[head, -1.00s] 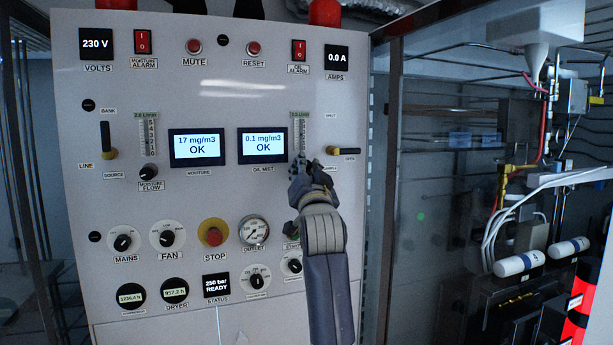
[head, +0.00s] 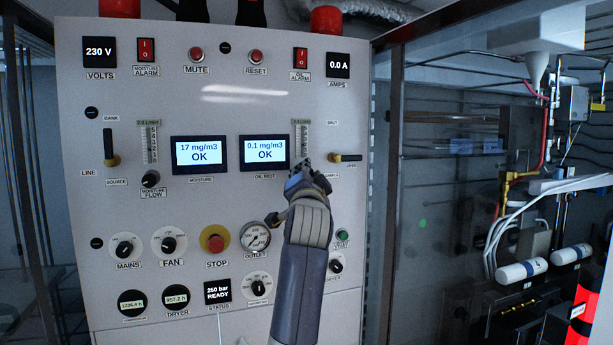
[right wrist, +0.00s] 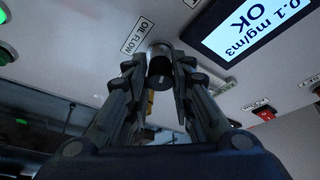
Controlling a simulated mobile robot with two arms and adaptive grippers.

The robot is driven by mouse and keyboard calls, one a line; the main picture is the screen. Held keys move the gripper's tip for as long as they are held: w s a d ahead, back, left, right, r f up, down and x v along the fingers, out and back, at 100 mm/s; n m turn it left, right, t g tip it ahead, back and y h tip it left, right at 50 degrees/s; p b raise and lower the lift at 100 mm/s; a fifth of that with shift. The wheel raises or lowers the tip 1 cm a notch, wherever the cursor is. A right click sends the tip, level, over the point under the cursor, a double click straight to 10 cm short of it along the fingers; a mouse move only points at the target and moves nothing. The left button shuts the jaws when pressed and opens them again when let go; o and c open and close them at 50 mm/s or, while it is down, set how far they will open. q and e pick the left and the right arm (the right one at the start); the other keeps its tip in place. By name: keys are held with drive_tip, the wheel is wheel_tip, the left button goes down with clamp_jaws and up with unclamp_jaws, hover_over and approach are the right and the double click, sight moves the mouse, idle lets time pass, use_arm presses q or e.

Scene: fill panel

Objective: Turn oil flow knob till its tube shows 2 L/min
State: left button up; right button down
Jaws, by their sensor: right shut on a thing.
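The oil flow knob (right wrist: 160,66) is a dark cylinder with a silver-grey base, beside its OIL FLOW label (right wrist: 138,35) in the right wrist view. My right gripper (right wrist: 160,82) is shut on it, one finger on each side. In the head view, my right gripper (head: 306,180) covers the knob. The oil flow tube (head: 302,142) stands upright just above the gripper, with a greenish readout at its top. That readout is too small to read surely. My left gripper is not in view.
The oil mist display (head: 264,152) reads 0.1 mg/m3 OK, left of the tube. A yellow and black lever (head: 345,158) sticks out close right of my gripper. The moisture flow knob (head: 151,179) and its tube (head: 149,143) are further left. The outlet gauge (head: 255,236) is below.

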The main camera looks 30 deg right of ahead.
drive_tip(key=c, duration=1.4)
unclamp_jaws()
drive_tip(key=v, duration=0.7)
drive_tip(key=shift+s, duration=0.25)
